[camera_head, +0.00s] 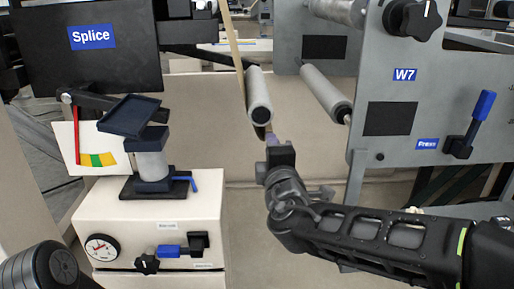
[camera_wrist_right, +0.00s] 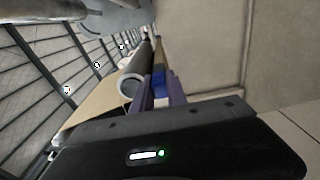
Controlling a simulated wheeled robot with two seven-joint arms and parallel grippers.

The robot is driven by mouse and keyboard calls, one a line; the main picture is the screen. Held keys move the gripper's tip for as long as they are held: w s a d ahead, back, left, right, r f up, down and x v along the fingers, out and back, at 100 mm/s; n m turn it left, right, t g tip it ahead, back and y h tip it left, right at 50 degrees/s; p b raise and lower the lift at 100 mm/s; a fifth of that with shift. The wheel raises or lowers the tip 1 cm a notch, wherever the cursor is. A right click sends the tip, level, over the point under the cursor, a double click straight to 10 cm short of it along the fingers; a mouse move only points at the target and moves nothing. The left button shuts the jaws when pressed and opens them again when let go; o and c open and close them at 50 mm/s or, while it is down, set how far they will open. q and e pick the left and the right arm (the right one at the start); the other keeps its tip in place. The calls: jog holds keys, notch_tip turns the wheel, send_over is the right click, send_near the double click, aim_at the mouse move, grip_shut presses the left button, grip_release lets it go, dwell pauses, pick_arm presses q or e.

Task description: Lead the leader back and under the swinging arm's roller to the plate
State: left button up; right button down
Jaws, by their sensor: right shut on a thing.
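The tan paper leader (camera_head: 237,48) comes down from the top to a grey roller (camera_head: 258,95) in the middle of the head view. In the right wrist view, tan paper (camera_wrist_right: 95,105) lies beside a grey roller (camera_wrist_right: 131,82). My right gripper (camera_head: 273,140) is just below the roller's near end. Its purple fingers (camera_wrist_right: 158,92) are shut on a blue piece (camera_wrist_right: 158,79), seemingly the leader's end; the grip is partly hidden. A dark blue plate (camera_head: 130,115) sits tilted on a stand at the left. My left gripper is out of view.
A black panel marked Splice (camera_head: 90,45) stands behind the plate. A cream box (camera_head: 150,230) with a dial is below it. A grey panel marked W7 (camera_head: 435,80), with a second roller (camera_head: 326,92) and a blue-handled lever (camera_head: 470,125), stands right.

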jog(key=shift+d, duration=1.1)
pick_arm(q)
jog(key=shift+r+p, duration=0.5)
pick_arm(e)
jog(key=d+r, duration=0.1)
jog(key=r, duration=0.2)
jog(key=d+r, duration=0.1)
jog(key=shift+d+r, duration=0.15)
jog(key=shift+d, duration=0.2)
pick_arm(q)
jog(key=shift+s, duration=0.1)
pick_arm(e)
jog(key=shift+r, duration=0.1)
